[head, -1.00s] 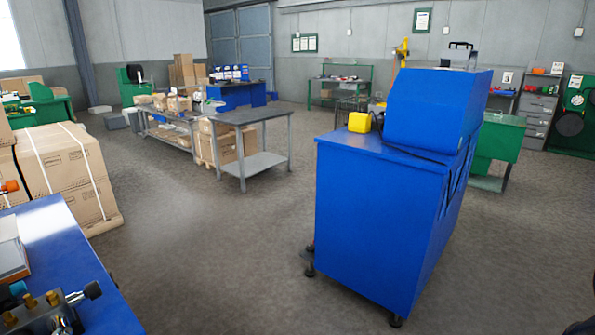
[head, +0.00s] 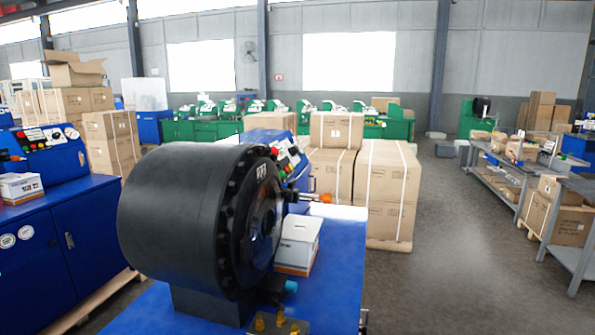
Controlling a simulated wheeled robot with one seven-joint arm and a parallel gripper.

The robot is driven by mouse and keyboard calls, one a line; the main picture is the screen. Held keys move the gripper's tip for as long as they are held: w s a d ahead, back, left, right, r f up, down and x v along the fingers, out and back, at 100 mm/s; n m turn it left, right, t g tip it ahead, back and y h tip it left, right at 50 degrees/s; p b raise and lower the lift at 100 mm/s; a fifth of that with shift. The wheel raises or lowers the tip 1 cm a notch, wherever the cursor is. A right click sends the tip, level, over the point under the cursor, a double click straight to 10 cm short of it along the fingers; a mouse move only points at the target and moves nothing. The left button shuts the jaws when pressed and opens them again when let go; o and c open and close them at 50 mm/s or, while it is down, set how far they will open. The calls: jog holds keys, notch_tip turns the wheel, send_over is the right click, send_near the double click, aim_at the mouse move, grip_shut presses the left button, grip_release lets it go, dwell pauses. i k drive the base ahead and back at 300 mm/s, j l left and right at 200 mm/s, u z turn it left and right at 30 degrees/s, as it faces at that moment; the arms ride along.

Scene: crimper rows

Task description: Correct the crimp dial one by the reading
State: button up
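A crimper with a big black drum head (head: 185,215) stands close in front on a blue bench (head: 345,260). Its blue control panel with red and green buttons (head: 290,152) shows partly behind the drum, which hides much of it. A second blue crimper panel (head: 40,142) at the left carries coloured buttons and two small round white dials (head: 63,133). I cannot tell which one is crimp dial one, and no reading is legible from here. My gripper is not in view.
A white box (head: 298,245) sits on the bench beside the drum, with brass fittings (head: 275,323) at the front. Strapped cartons (head: 388,195) stand behind. Open floor (head: 450,220) runs at right, towards grey tables (head: 580,255). Green machines (head: 205,130) line the back.

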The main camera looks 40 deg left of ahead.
aim_at(293, 151)
jog(key=i+u, duration=0.3)
jog(key=u, duration=0.15)
jog(key=i+l+u, duration=0.2)
jog(key=u, duration=0.25)
jog(key=i+l+u, duration=0.25)
jog(key=u, duration=0.2)
jog(key=i+l+u, duration=0.25)
jog(key=u, duration=0.2)
